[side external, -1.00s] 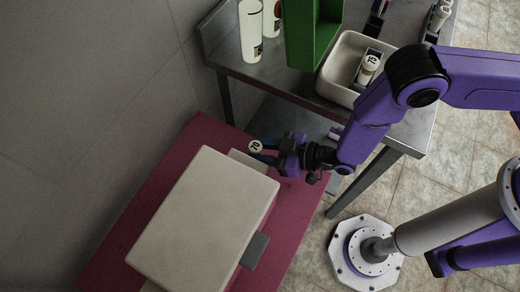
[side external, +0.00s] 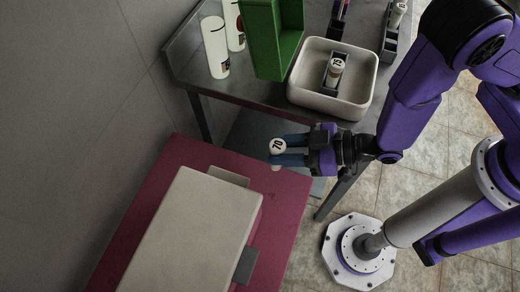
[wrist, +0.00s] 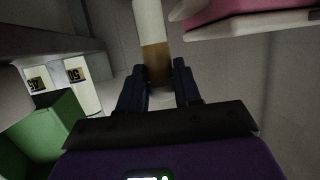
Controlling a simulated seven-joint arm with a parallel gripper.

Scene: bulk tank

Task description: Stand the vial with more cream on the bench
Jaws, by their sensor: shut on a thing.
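My gripper (side external: 290,150) is shut on a vial (side external: 277,147) with a white round cap marked 70. It holds this vial in the air, above the edge of the maroon tank. In the wrist view the held vial (wrist: 152,40) is white at its far part and tan-brown nearer the fingers. A second vial (side external: 336,68), with a white numbered cap, sits in a dark holder inside the white tray on the bench. The steel bench (side external: 260,92) stands behind my gripper. I cannot compare the cream levels of the two vials.
The white tray (side external: 296,92) and an open green box (side external: 262,45) stand on the bench. Two white bottles (side external: 215,48) stand left of the box. Dark holders (side external: 390,42) are at the back right. The maroon tank (side external: 150,190) has a pale lid (side external: 190,230).

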